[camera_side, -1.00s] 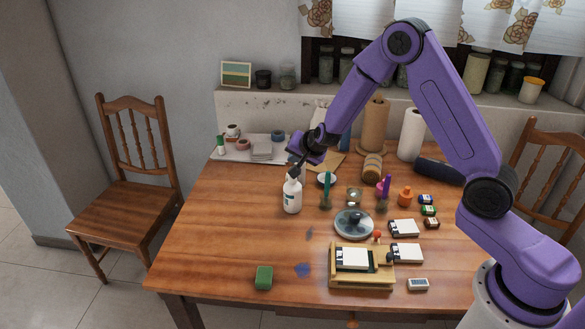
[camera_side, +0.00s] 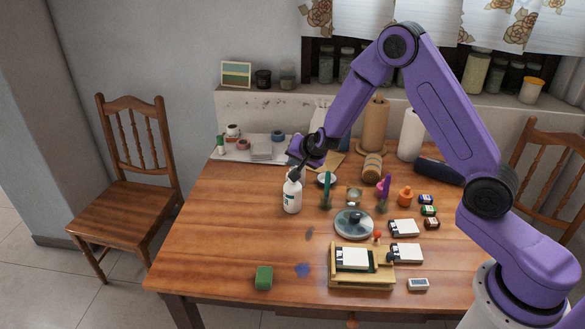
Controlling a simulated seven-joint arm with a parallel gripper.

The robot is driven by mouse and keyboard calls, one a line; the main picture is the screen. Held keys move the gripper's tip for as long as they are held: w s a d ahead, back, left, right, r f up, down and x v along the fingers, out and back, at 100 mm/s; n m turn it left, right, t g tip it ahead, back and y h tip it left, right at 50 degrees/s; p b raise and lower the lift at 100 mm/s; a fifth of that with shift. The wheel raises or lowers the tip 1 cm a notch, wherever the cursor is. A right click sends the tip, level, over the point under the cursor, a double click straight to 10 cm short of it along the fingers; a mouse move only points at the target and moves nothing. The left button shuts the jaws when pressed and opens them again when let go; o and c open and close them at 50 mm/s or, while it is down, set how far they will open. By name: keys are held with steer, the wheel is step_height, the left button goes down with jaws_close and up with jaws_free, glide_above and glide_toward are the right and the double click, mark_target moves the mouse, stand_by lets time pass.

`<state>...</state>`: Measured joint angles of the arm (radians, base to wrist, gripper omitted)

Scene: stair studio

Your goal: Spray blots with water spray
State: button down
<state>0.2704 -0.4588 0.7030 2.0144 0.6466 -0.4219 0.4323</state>
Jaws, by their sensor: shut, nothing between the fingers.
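A white spray bottle (camera_side: 292,194) with a dark nozzle head stands upright on the wooden table, left of the middle. My gripper (camera_side: 298,164) is just above the bottle's head, partly overlapping it in the picture. Its fingers look shut, with nothing held; whether they touch the nozzle cannot be told. A blue blot (camera_side: 302,270) lies on the bare wood near the front edge. A fainter dark blot (camera_side: 309,234) lies between it and the bottle.
A green block (camera_side: 264,277) lies near the front edge. A wooden tray (camera_side: 362,281), a round glass lid (camera_side: 354,223), candles and small ink bottles crowd the right half. Paper rolls (camera_side: 411,134) stand behind. The table's left part is clear.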

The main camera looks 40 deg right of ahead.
steer(key=shift+f, duration=0.4)
stand_by(0.3)
steer(key=shift+r, duration=0.9)
step_height(320, 180, up, 6)
stand_by(0.6)
steer(key=shift+r, duration=0.1)
stand_by(2.3)
steer(key=shift+f, duration=3.05)
